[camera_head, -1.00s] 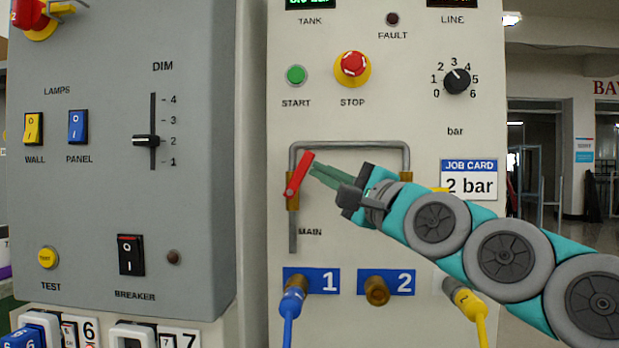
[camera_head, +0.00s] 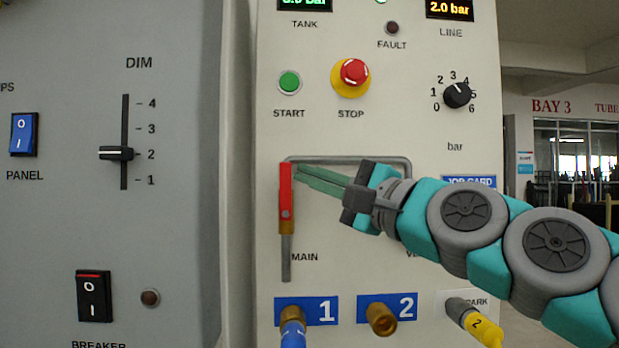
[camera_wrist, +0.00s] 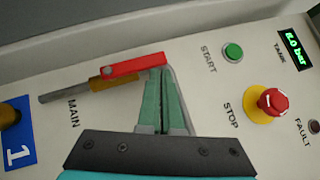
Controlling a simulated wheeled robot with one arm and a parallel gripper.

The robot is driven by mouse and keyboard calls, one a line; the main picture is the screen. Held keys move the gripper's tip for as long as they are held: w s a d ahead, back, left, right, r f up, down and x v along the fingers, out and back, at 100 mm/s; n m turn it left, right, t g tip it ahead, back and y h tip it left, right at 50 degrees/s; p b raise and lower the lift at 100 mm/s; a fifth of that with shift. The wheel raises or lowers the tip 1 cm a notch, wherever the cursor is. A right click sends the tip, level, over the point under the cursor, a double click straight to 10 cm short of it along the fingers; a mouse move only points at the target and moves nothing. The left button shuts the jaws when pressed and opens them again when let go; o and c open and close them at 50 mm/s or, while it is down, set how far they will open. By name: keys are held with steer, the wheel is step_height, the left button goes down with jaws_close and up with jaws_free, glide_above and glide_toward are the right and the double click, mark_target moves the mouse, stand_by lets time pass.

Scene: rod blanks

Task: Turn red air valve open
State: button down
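The red air valve handle (camera_head: 286,198) stands upright in the head view, in line with the vertical pipe above the MAIN label. In the wrist view the handle (camera_wrist: 135,66) lies along its brass valve body (camera_wrist: 108,81). My gripper (camera_head: 299,173) comes from the right, its green fingers close together with nothing between them. In the wrist view the gripper tips (camera_wrist: 159,70) are at the free end of the handle, beside it, seemingly touching its side.
The LINE display (camera_head: 449,9) reads 2.0 bar. A red STOP button (camera_head: 354,71), a green START button (camera_head: 289,82) and a pressure knob (camera_head: 457,95) sit above. Hose couplings 1 (camera_head: 292,318) and 2 (camera_head: 381,319) are below. A grey cabinet (camera_head: 180,200) stands at left.

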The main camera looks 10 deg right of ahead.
steer(key=shift+d, duration=0.1)
stand_by(0.3)
steer(key=s+d+b, duration=0.2)
steer(key=s+d, duration=0.5)
steer(key=d, duration=0.3)
steer(key=shift+s+d, duration=0.25)
steer(key=shift+d, duration=0.05)
